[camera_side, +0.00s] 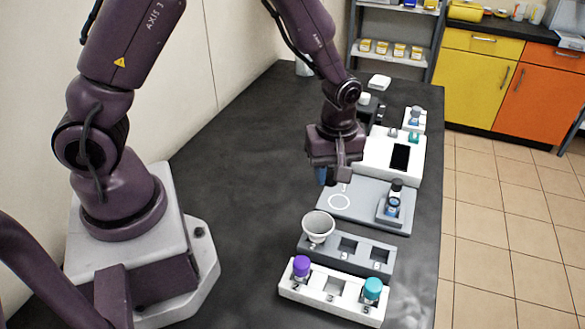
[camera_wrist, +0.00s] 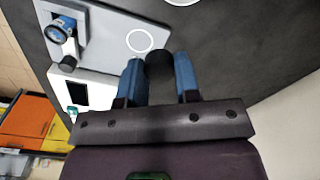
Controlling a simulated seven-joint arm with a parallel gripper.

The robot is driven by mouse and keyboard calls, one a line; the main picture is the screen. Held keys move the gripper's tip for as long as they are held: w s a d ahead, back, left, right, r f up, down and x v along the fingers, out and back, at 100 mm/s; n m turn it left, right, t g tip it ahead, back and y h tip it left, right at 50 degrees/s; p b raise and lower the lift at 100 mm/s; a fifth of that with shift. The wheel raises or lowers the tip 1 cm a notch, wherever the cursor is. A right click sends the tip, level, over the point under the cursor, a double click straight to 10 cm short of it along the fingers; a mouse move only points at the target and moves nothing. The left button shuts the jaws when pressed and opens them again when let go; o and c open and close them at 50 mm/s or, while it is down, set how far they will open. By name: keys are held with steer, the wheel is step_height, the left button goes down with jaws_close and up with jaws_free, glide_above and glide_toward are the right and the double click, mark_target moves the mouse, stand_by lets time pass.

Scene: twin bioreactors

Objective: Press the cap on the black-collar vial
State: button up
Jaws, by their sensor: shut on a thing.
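The black-collar vial (camera_side: 393,199), with a dark upper part and a blue band lower down, stands in a grey holder (camera_side: 408,217) at the right of a flat grey plate. The wrist view shows a blue-ringed round part (camera_wrist: 60,29) and a black end (camera_wrist: 68,64) at that holder. My gripper (camera_side: 330,177) hangs above the plate, left of the vial and apart from it. In the wrist view its blue fingers (camera_wrist: 159,80) are shut on a dark round piece, seemingly the cap (camera_wrist: 158,62). In the side view the held piece is hidden by the fingers.
The grey plate (camera_side: 360,207) bears a white ring mark (camera_side: 340,202). In front are a white bowl (camera_side: 318,226), a grey rack (camera_side: 370,270) and a white rack (camera_side: 332,306) with purple-capped (camera_side: 301,266) and teal-capped (camera_side: 372,289) vials. A white device (camera_side: 378,155) stands behind. The bench's left is clear.

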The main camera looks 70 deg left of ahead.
glide_toward(395, 197)
steer(key=s+a+f, duration=0.2)
steer(key=s+f, duration=0.1)
steer(key=s, duration=0.1)
steer(key=w, duration=0.1)
steer(key=w+d+r, duration=0.1)
steer(key=w+r, duration=0.1)
steer(key=w, duration=0.1)
steer(key=shift+d, duration=0.35)
steer(key=shift+w+r+n, duration=0.1)
steer(key=shift+r+n, duration=0.15)
steer(key=shift+n, duration=0.05)
steer(key=shift+f, duration=3.2)
steer(key=shift+f, duration=0.15)
steer(key=o, duration=1.4)
steer(key=shift+o, duration=0.2)
